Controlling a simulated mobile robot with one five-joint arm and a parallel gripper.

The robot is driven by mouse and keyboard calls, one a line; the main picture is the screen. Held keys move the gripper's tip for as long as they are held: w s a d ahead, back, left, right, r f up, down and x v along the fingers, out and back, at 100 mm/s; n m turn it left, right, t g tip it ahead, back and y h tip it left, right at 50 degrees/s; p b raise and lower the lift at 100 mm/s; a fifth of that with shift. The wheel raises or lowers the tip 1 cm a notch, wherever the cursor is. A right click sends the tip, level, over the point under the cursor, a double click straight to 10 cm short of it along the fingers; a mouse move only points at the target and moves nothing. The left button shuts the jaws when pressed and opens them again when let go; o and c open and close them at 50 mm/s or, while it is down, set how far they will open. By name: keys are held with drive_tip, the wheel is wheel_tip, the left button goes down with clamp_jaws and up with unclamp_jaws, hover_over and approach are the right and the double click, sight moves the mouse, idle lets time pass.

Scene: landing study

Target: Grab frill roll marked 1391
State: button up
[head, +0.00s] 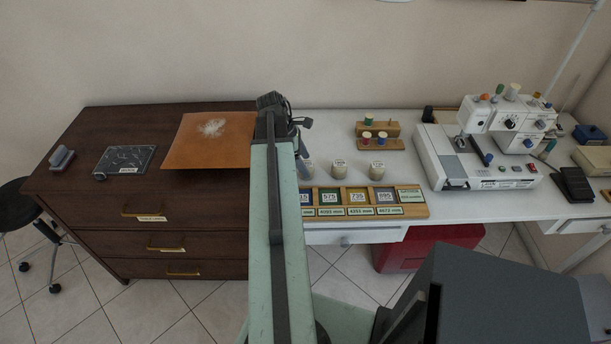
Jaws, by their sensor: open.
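My gripper (304,127) is at the far end of my raised green arm, left of and above the rolls in the picture. It is open, seen mostly from behind, and nothing shows in it. My arm hides the table's left end.
A wooden tray (415,211) with numbered compartments lies in front of the rolls. A spool rack (379,144) stands behind them. A sewing machine (484,145) is at right. A brown dresser (100,220) holds an orange sheet (190,150). Clear tabletop lies right of the rolls.

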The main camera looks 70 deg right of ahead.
drive_tip(key=b+x, duration=0.1)
drive_tip(key=x, duration=0.1)
drive_tip(key=shift+f, duration=0.35)
drive_tip(key=shift+r, duration=0.15)
drive_tip(key=c, duration=1.6)
drive_tip(key=shift+o, duration=0.2)
drive_tip(key=shift+r, duration=0.1)
wheel_tip(320, 180, up, 10)
drive_tip(key=p, duration=1)
